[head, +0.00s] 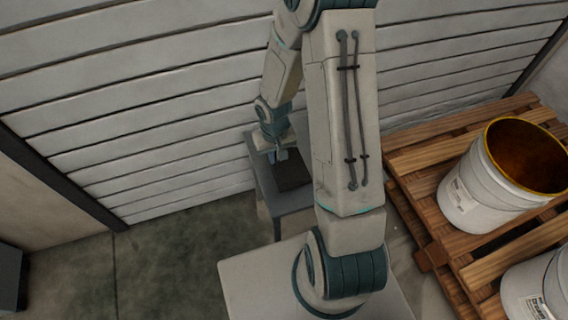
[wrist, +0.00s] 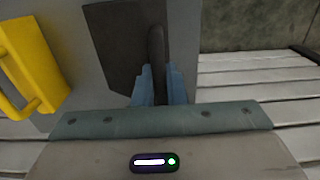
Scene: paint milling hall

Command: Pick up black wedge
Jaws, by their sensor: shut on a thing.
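The black wedge (head: 293,172) is a dark block at the top of a small grey stand (head: 291,200), partly hidden by my gripper in the head view. In the wrist view the wedge (wrist: 120,45) shows as a dark flat shape with a rounded dark part running down between the blue fingers. My gripper (head: 279,155) is over the stand, and its fingers (wrist: 157,88) are shut on this dark part. I cannot tell whether the wedge touches the stand's surface.
A yellow handle-like thing (wrist: 28,65) is left of the wedge in the wrist view. A white slatted wall (head: 150,150) stands close behind the stand. At right, a wooden pallet (head: 425,165) bears white buckets (head: 480,195). The floor (head: 170,265) at left is clear.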

